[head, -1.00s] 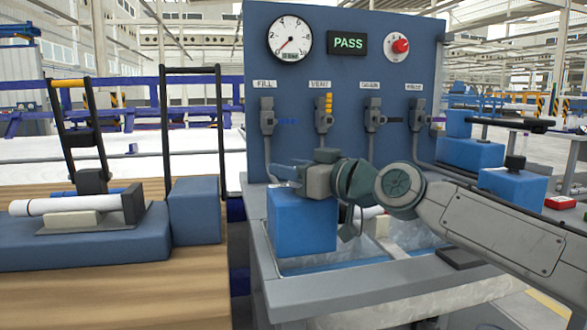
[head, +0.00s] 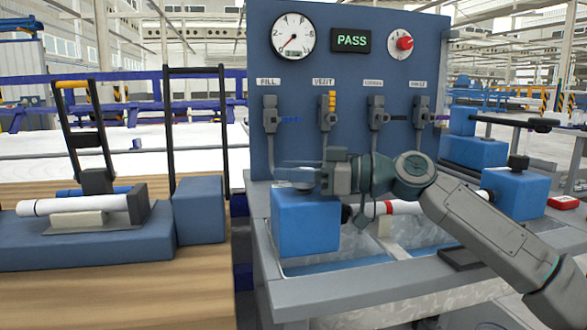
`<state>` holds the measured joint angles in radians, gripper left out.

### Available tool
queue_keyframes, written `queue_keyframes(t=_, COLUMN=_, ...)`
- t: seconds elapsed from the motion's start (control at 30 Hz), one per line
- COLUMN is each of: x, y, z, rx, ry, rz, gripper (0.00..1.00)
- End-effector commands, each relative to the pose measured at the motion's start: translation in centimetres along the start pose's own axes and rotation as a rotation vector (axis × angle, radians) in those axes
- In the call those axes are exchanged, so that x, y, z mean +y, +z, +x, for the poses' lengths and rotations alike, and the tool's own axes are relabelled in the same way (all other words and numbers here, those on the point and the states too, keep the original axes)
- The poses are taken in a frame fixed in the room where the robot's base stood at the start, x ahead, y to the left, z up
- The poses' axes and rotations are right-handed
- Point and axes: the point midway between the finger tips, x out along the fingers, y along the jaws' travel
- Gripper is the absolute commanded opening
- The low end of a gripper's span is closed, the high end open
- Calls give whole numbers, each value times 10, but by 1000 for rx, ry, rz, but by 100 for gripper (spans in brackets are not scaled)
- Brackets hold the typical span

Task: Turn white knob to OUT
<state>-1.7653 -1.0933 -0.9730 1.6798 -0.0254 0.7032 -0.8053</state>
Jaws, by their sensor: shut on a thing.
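My gripper (head: 292,175) reaches in from the right, level, its fingers pointing left just above the blue block (head: 305,225) at the tank's front left. It is shut on a small pale part on top of that block, which appears to be the white knob. The fingers hide most of it, and no OUT mark or pointer can be read. A white pipe with a red band (head: 402,207) lies across the tank, partly behind my arm. Another blue block with a black knob on top (head: 517,188) stands at the right.
The blue panel behind carries a gauge (head: 293,37), a PASS display (head: 351,41), a red knob (head: 404,43) and several valves, including a yellow-handled one (head: 332,103). A white pipe (head: 75,205) rests on the left bench. The tank's front rim (head: 350,283) is clear.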

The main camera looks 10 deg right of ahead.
Motion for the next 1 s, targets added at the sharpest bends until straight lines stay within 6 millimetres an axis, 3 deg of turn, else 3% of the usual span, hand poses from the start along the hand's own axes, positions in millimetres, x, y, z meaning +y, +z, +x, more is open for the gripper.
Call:
queue_keyframes(t=0.4, x=1, y=-3, z=-1, rx=6, ry=-4, rz=0, gripper=16)
queue_keyframes(t=0.43, x=1, y=-3, z=-1, rx=6, ry=-3, rz=0, gripper=41)
queue_keyframes(t=0.5, x=1, y=-3, z=-1, rx=6, ry=-4, rz=0, gripper=60)
queue_keyframes(t=0.83, x=0, y=-2, z=-3, rx=3, ry=-4, rz=1, gripper=60)
queue_keyframes(t=1.0, x=1, y=-4, z=-24, rx=4, ry=-3, rz=2, gripper=60)
